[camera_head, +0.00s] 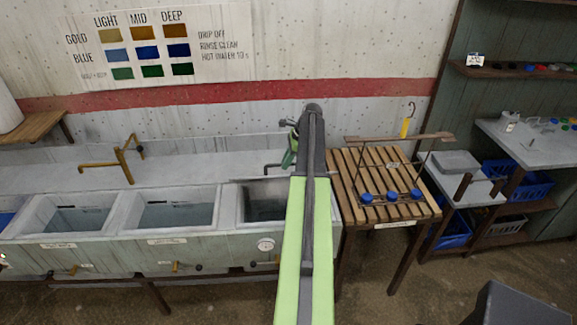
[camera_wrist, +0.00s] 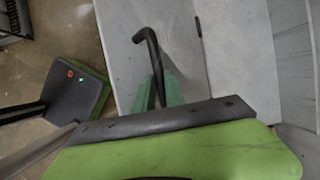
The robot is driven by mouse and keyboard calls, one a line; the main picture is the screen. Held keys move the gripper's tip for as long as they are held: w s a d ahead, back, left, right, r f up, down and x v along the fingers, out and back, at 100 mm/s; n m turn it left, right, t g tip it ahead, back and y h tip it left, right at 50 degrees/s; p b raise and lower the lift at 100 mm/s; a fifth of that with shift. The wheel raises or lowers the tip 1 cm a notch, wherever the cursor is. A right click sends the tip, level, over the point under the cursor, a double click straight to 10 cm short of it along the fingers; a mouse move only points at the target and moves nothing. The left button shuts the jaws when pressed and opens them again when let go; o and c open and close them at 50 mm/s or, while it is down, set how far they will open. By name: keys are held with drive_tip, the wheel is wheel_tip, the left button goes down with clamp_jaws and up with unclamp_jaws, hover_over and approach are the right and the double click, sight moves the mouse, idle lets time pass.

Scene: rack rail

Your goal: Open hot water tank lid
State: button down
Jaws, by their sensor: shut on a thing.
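The right-hand tank (camera_head: 265,207) has a round dial on its front, and its dark inside shows in the head view. A dark bent handle (camera_head: 275,166) stands at its back edge, beside my gripper's green fingers (camera_head: 289,158). In the wrist view, the black hooked handle (camera_wrist: 150,46) rises from between the green fingers of my gripper (camera_wrist: 163,92), which is shut on it. A pale grey panel (camera_wrist: 245,60) lies beyond the fingers. My arm covers the tank's right side, and I cannot make out the lid's edges or angle.
More open tanks (camera_head: 176,213) stand in a row to the left, with a brass tap (camera_head: 122,160) behind. A slatted wooden table (camera_head: 405,205) with a hanging rack and blue pieces (camera_head: 391,197) stands close on the right. Floor (camera_head: 360,290) is clear in front.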

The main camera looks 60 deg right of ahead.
drive_tip(key=shift+w+d+r+p, duration=0.35)
drive_tip(key=shift+w+d+r, duration=0.2)
drive_tip(key=shift+w+d, duration=0.25)
drive_tip(key=c, duration=1.4)
unclamp_jaws()
drive_tip(key=shift+w+d+f, duration=0.1)
drive_tip(key=shift+d+f, duration=0.05)
drive_tip(key=shift+f, duration=0.1)
drive_tip(key=shift+c, duration=0.2)
drive_tip(key=shift+o, duration=0.2)
drive_tip(key=shift+r, duration=0.15)
drive_tip(key=p+v, duration=1.6)
drive_tip(key=v, duration=0.1)
drive_tip(key=shift+r, duration=0.2)
